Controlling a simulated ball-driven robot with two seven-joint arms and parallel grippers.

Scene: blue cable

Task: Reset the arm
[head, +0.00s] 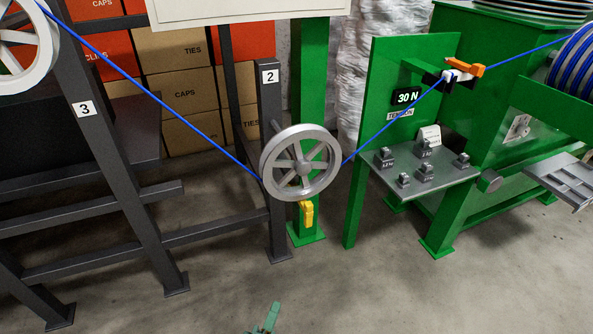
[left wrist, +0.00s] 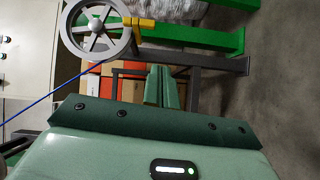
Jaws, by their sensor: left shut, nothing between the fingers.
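My left gripper (head: 268,318) shows only as a small green fingertip part at the bottom edge of the head view. In the left wrist view its two green fingers (left wrist: 160,86) are together, with nothing between them. It is apart from the frame and the pulley. The blue cable (head: 150,92) runs from a white wheel (head: 22,42) at top left, down to the grey spoked pulley (head: 301,162) on post 2. From there it rises to an orange-handled clamp (head: 463,72) and on to a spool (head: 575,65). My right gripper is not in view.
A yellow piece (head: 307,214) sits below the pulley. A green machine stands at right with a "30 N" display (head: 407,97) and a shelf of small weights (head: 420,175). Dark posts and rails stand at left. Cardboard boxes (head: 180,90) are behind. The floor in front is clear.

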